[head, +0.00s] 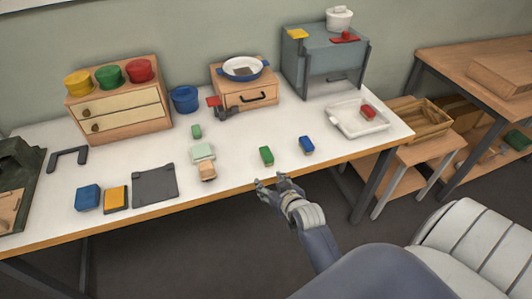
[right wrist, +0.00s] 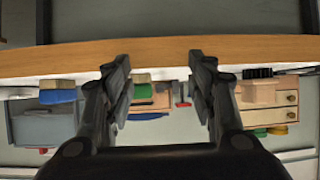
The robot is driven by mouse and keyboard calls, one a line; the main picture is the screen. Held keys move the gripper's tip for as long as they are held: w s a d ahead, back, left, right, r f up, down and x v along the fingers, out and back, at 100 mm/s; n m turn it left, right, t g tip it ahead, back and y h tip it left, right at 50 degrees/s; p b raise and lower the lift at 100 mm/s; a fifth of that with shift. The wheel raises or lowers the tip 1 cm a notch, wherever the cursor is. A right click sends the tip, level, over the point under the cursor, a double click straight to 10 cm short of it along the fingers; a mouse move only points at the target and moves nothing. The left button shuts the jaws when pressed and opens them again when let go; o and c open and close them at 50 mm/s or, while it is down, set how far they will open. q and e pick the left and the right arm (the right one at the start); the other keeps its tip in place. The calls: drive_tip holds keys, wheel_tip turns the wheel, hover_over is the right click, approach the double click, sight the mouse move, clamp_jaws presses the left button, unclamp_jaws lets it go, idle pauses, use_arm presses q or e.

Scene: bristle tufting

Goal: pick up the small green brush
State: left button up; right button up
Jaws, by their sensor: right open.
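A small green brush (head: 266,156), block-shaped, lies on the white tabletop near its front edge. In the right wrist view the green brush (right wrist: 141,104) shows upside down, with a tan part, between my open fingers and beyond them. A smaller green block (head: 196,131) lies farther back to the left; I cannot tell if it is a brush too. My right gripper (head: 269,183) is open and empty, just in front of the table edge and apart from the green brush. My left gripper is in neither view.
A blue brush (head: 306,145) lies to the right of the green one. A white tray (head: 345,126) with a red block stands farther right. A pale green and tan object (head: 204,154) lies to the left. The table's wooden front edge (head: 235,190) is close to my right gripper.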

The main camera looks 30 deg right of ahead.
drive_tip(key=t+h, duration=0.1)
approach(267, 153)
drive_tip(key=shift+m, duration=0.3)
drive_tip(key=x, duration=0.4)
drive_tip(key=shift+w+a+r, duration=0.1)
drive_tip(key=shift+r, duration=0.05)
drive_tip(key=shift+p+x, duration=0.45)
drive_tip(key=shift+x, duration=2.75)
drive_tip(key=shift+c, duration=0.6)
drive_tip(key=c, duration=1)
